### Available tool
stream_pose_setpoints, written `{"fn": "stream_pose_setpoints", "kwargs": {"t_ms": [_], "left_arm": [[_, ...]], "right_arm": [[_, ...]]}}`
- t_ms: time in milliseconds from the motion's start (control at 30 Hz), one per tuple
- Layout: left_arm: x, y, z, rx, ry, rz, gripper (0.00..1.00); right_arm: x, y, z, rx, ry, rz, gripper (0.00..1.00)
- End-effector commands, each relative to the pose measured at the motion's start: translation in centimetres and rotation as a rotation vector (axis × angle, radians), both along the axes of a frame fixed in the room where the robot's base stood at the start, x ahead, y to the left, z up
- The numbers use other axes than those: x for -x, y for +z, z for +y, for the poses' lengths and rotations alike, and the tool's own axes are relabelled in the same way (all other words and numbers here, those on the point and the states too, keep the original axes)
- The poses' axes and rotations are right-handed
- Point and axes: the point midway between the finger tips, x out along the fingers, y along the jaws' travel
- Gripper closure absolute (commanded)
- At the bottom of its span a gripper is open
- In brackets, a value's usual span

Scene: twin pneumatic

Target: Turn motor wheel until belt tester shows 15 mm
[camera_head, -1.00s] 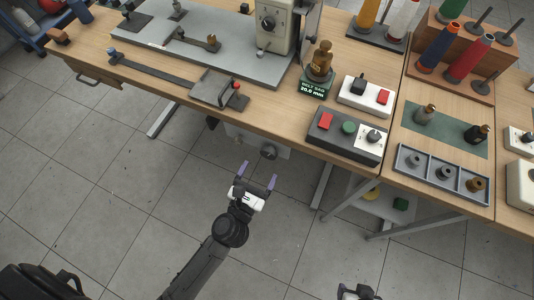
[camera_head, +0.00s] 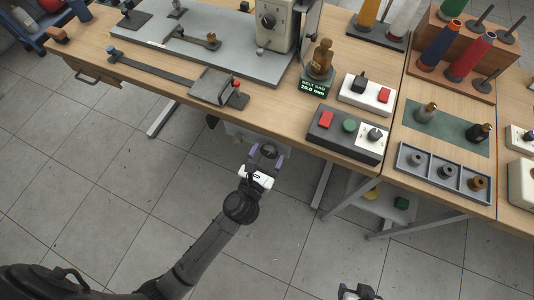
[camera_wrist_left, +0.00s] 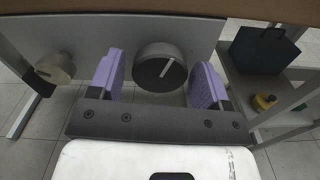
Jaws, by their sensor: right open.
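The motor wheel is a dark round knob with a white line on its face, in the left wrist view (camera_wrist_left: 160,70). It sits on a grey panel under the table and also shows in the head view (camera_head: 268,151). My left gripper (camera_head: 266,158) is open, with its purple fingers either side of the wheel and apart from it; the fingers also show in the left wrist view (camera_wrist_left: 158,82). The belt tester's green display (camera_head: 314,86) reads belt sag 20.0 mm. My right gripper (camera_head: 358,292) is at the bottom edge of the head view, partly cut off.
The table edge (camera_head: 215,118) is above my left gripper. A shelf (camera_wrist_left: 262,92) with a dark box (camera_wrist_left: 264,48) is at the right. The floor in front is clear.

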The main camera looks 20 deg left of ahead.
Motion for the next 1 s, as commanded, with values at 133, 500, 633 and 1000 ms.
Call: {"fn": "stream_pose_setpoints", "kwargs": {"t_ms": [133,500,633,1000], "left_arm": [[0.0,0.0,0.0,0.0,0.0,0.0,0.43],[0.0,0.0,0.0,-0.002,0.0,0.0,0.7],[0.0,0.1,0.0,-0.024,0.0,0.0,0.7],[0.0,0.4,0.0,-0.27,-0.001,0.001,0.7]], "right_arm": [[0.0,0.0,0.0,0.0,0.0,0.0,0.42],[0.0,0.1,0.2,-0.005,-0.004,0.0,0.42],[0.0,0.4,0.2,-0.008,-0.005,0.0,0.42],[0.0,3.3,0.2,-0.008,-0.005,0.0,0.42]]}}
